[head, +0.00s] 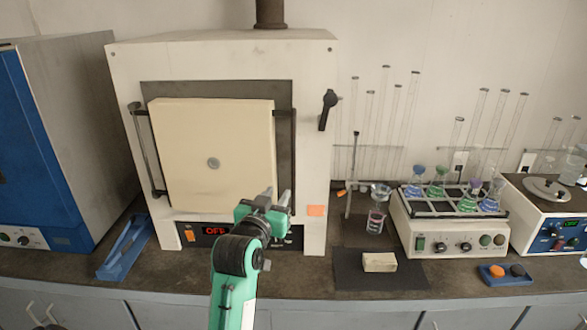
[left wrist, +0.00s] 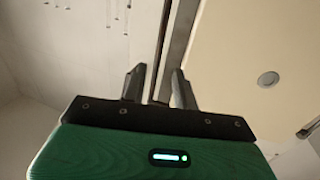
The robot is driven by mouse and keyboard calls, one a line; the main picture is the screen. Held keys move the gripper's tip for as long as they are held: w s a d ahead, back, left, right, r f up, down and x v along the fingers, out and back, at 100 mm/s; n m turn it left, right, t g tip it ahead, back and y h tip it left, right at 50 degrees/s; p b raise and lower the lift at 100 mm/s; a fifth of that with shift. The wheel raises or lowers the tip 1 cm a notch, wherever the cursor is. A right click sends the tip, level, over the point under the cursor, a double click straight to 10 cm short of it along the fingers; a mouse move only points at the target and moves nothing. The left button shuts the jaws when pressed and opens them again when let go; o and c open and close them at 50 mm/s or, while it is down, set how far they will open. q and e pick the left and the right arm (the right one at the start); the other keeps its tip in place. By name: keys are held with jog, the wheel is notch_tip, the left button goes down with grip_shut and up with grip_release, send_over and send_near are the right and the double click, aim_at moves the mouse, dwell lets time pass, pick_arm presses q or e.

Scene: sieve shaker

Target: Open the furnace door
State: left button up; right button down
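The furnace (head: 220,55) is a white box with a cream door (head: 190,150) closed over its dark front opening. The door has a round grey knob-like disc in its middle, which also shows in the left wrist view. A dark upright bar (head: 293,150) runs along the door's right side. My left gripper (head: 277,197) is at the lower end of that bar. In the left wrist view its two fingers (left wrist: 158,88) stand apart, with the dark bar (left wrist: 163,45) showing between them; I cannot tell whether they touch it. My right gripper is not in view.
A metal rod (head: 146,150) runs along the door's left side. A black lever (head: 327,108) is on the furnace's right front. A blue oven (head: 40,150) stands left, a blue tray (head: 124,248) lies before it. Glassware and a white shaker (head: 450,235) stand right.

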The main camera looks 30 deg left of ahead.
aim_at(293, 170)
pick_arm(q)
jog(key=p+x, duration=0.2)
jog(key=x, duration=0.4)
jog(key=p+x, duration=0.2)
jog(key=x, duration=0.4)
jog(key=shift+a+r, duration=0.1)
jog(key=shift+r, duration=0.1)
jog(key=shift+w+a+f, duration=0.15)
jog(key=shift+w+a, duration=0.05)
jog(key=shift+w, duration=0.5)
grip_shut()
